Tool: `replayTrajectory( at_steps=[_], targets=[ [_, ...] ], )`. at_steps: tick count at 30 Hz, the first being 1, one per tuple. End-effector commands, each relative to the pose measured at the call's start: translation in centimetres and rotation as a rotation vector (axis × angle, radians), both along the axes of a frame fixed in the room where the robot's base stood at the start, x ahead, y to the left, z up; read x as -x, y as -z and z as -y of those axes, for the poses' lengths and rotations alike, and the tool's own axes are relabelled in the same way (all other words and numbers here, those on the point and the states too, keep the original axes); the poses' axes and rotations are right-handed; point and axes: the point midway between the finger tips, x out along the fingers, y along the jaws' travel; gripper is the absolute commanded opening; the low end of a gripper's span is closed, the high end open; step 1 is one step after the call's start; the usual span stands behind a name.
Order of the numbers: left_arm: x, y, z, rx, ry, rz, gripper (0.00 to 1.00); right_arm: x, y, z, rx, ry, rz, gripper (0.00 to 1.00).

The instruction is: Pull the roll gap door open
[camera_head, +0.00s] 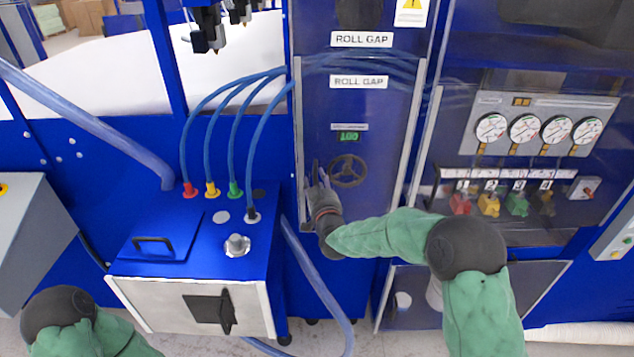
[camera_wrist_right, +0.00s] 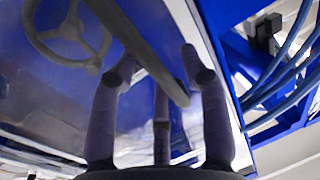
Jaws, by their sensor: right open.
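The roll gap door (camera_head: 388,130) is a tall clear panel with a pale frame, in the middle of the head view. It looks shut, covering a handwheel (camera_head: 347,171) and a green display (camera_head: 349,136). The handwheel also shows through the panel in the right wrist view (camera_wrist_right: 68,35). My right gripper (camera_head: 320,184) is at the door's left edge, by its dark upright handle (camera_head: 315,172). In the right wrist view the handle bar (camera_wrist_right: 150,62) runs between the open fingers (camera_wrist_right: 160,75). I cannot tell whether they touch it. My left gripper is out of view.
A blue box unit (camera_head: 190,245) with coloured hose fittings and blue hoses (camera_head: 240,95) stands left of the door. A gauge panel (camera_head: 540,125) with coloured valves is to the right. A thick hose (camera_head: 322,275) hangs below the door's left side.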

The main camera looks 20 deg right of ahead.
Motion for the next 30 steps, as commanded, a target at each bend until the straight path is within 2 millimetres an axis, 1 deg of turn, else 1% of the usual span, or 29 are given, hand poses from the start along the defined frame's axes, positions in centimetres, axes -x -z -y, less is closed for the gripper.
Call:
replayTrajectory(
  at_steps=[7,8,9,12,22,26,30],
  targets=[
    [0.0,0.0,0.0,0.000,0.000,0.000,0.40,0.0,0.0,0.0,0.000,0.000,0.000,0.46],
    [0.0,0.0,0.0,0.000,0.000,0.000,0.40,0.0,0.0,0.0,0.000,0.000,0.000,0.38],
    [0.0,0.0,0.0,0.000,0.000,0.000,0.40,0.0,0.0,0.0,0.000,0.000,0.000,0.26],
    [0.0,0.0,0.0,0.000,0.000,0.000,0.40,0.0,0.0,0.0,0.000,0.000,0.000,0.00],
    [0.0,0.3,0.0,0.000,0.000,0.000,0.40,0.2,0.0,0.0,0.000,-0.009,0.002,0.00],
    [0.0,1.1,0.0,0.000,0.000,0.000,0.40,0.9,0.2,0.0,0.001,-0.034,0.002,0.00],
    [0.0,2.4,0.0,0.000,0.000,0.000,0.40,2.3,0.3,0.0,0.001,-0.082,0.002,0.00]
  ],
)
